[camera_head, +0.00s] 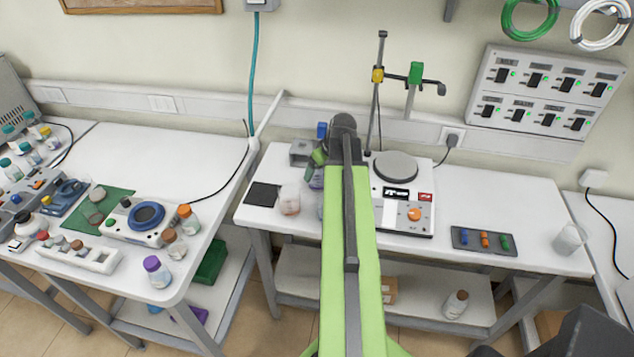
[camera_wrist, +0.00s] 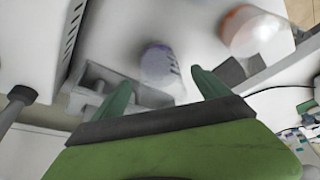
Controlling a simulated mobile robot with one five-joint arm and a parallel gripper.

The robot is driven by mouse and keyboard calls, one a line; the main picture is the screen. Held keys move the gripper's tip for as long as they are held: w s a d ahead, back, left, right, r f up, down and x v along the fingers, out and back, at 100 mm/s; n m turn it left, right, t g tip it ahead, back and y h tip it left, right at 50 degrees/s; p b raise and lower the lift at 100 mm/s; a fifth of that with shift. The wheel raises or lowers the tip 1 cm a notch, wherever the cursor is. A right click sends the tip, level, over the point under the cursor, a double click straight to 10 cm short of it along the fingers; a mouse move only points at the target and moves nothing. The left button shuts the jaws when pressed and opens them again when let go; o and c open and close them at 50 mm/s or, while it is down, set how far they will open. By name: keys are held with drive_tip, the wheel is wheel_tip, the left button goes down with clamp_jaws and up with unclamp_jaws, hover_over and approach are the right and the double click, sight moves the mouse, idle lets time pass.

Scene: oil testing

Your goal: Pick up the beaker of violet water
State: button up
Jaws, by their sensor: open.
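A clear beaker with violet liquid (camera_wrist: 160,66) shows in the wrist view, just beyond and between my two green fingertips. My gripper (camera_wrist: 160,80) is open and empty, with a finger on either side of the violet beaker's line. No contact with the beaker can be made out. In the head view my gripper (camera_head: 318,156) is above the bench, mostly hidden by my arm.
A beaker with orange-red liquid (camera_head: 289,200) stands close by on the left, also in the wrist view (camera_wrist: 250,32). A hotplate stirrer (camera_head: 403,215) and a stand (camera_head: 378,105) are to the right. A black pad (camera_head: 262,194) and a grey block (camera_head: 301,150) are nearby.

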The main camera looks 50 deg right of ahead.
drive_tip(key=b+x, duration=0.4)
drive_tip(key=x, duration=0.1)
drive_tip(key=shift+s+f+b, duration=0.2)
drive_tip(key=shift+b, duration=0.1)
drive_tip(key=shift+r, duration=0.2)
drive_tip(key=shift+c, duration=0.5)
drive_tip(key=c, duration=1.6)
